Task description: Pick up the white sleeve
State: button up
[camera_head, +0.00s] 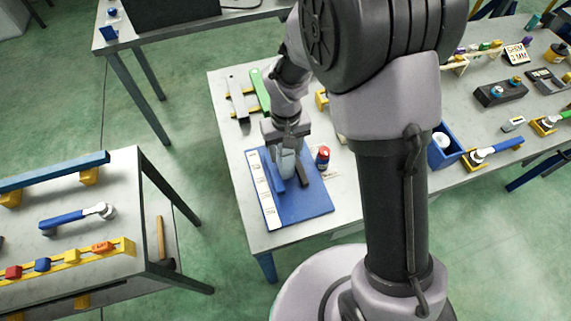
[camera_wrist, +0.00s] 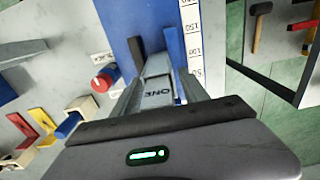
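My gripper (camera_head: 284,172) points down over the blue mat (camera_head: 312,208) on the middle table. In the wrist view its grey fingers (camera_wrist: 163,66) reach over the mat, between a dark bar (camera_wrist: 135,50) and a blue bar (camera_wrist: 173,42). A grey surface lettered "ONE" shows between the fingers; I cannot tell whether it is a held thing. No white sleeve is clearly identifiable. A small white piece (camera_wrist: 117,88) lies beside the red and blue can (camera_wrist: 104,79), partly hidden by my gripper. A whitish round part sits in the blue bin (camera_head: 437,157).
A white scale strip (camera_head: 263,188) runs along the mat's left edge. The can (camera_head: 323,158) stands right of the mat. A green-handled tool (camera_head: 260,90) lies behind. Another table (camera_head: 110,240) with tools stands at left, with green floor between.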

grip_shut()
